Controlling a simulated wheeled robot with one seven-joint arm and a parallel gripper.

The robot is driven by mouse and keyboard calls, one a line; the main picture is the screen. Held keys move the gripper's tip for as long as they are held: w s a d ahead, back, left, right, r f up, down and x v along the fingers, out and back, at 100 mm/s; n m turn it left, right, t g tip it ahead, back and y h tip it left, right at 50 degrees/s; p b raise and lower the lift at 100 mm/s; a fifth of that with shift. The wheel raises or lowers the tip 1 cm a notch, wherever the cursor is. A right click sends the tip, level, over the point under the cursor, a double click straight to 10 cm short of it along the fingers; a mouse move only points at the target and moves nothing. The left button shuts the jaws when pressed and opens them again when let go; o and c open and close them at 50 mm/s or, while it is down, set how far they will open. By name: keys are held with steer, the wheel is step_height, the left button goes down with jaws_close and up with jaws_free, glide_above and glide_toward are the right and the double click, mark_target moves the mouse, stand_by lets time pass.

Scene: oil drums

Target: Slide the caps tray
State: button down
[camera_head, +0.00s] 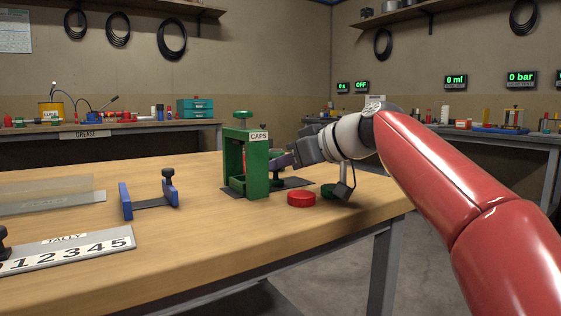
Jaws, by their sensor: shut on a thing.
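The green frame labelled CAPS (247,165) stands upright on the wooden bench, with a green knob on top. The flat dark caps tray (297,182) shows at its base and reaches out to the right. My gripper (279,162) is at the right side of the green frame, low over the tray, coming in from the right. It is shut on a dark part at the tray, and the fingers hide most of the grip. A red cap (301,199) and a green cap (329,191) lie on the bench in front of the tray.
A blue clamp-like stand (148,195) is on the bench to the left. A TALLY number plate (65,250) lies at the front left. The bench's right edge is close to the green cap.

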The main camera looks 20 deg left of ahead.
steer(key=w+d+p, duration=0.1)
steer(key=w+d, duration=0.2)
steer(key=w, duration=0.1)
steer(key=w+d+p, duration=0.2)
steer(key=w+d, duration=0.1)
steer(key=shift+w+d, duration=0.35)
steer(key=shift+w, duration=0.05)
steer(key=c, duration=1.2)
jaws_free()
steer(key=shift+d, duration=0.1)
steer(key=shift+c, duration=0.2)
steer(key=v, duration=0.7)
steer(key=shift+s+d+r, duration=0.15)
steer(key=shift+d+r, duration=0.05)
steer(key=shift+d, duration=0.1)
